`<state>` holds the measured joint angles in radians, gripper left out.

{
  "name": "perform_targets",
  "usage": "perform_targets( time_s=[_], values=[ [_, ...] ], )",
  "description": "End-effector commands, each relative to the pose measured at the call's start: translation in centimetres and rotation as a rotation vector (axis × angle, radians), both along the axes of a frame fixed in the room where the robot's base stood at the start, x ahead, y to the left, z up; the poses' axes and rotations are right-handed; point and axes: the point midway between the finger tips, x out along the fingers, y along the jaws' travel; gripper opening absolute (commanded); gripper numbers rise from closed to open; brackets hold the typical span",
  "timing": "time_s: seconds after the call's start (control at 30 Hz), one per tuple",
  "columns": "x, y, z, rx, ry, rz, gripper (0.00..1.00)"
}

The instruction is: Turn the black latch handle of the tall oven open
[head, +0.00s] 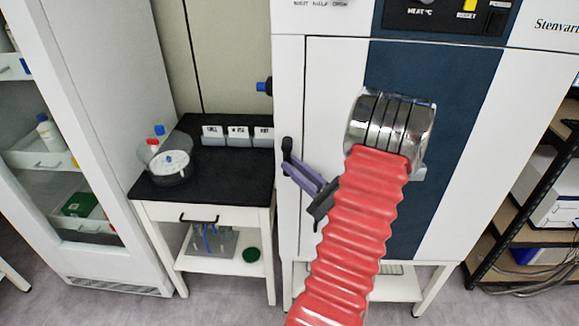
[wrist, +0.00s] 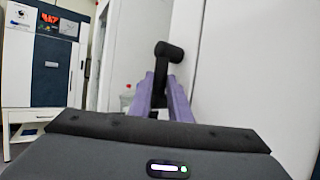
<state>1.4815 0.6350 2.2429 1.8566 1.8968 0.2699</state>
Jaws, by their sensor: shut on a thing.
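The tall oven (head: 330,85) is white with a dark blue panel and stands in the middle right of the head view. Its black latch handle (head: 287,152) is at the left edge of the door. In the wrist view the handle (wrist: 168,52) rises above my fingertips with a rounded black end. My gripper (head: 292,172) has purple fingers and is shut on the handle; it also shows in the wrist view (wrist: 161,80). The fingers hide the handle's lower part. The door looks closed. My red arm covers part of the door.
A small black-topped table (head: 225,180) with a round clear vessel (head: 170,165) and white labelled boxes (head: 238,136) stands left of the oven. A tall glass-fronted cabinet (head: 110,90) is farther left. A shelf rack (head: 525,190) stands at the right.

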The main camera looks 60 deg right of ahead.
Motion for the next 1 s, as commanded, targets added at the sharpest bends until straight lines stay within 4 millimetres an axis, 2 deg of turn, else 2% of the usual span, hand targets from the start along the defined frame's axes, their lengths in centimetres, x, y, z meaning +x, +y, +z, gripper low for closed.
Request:
perform_targets(
  time_s=[0.57, 0.6, 0.67, 1.0],
  values=[
    [-0.40, -0.35, -0.34, 0.016, -0.011, -0.008, 0.00],
    [-0.41, -0.35, -0.33, 0.015, -0.011, -0.008, 0.20],
    [-0.46, -0.39, -0.30, 0.016, -0.012, -0.009, 0.24],
    [-0.81, -0.52, -0.21, 0.012, -0.015, -0.014, 0.25]
  ],
)
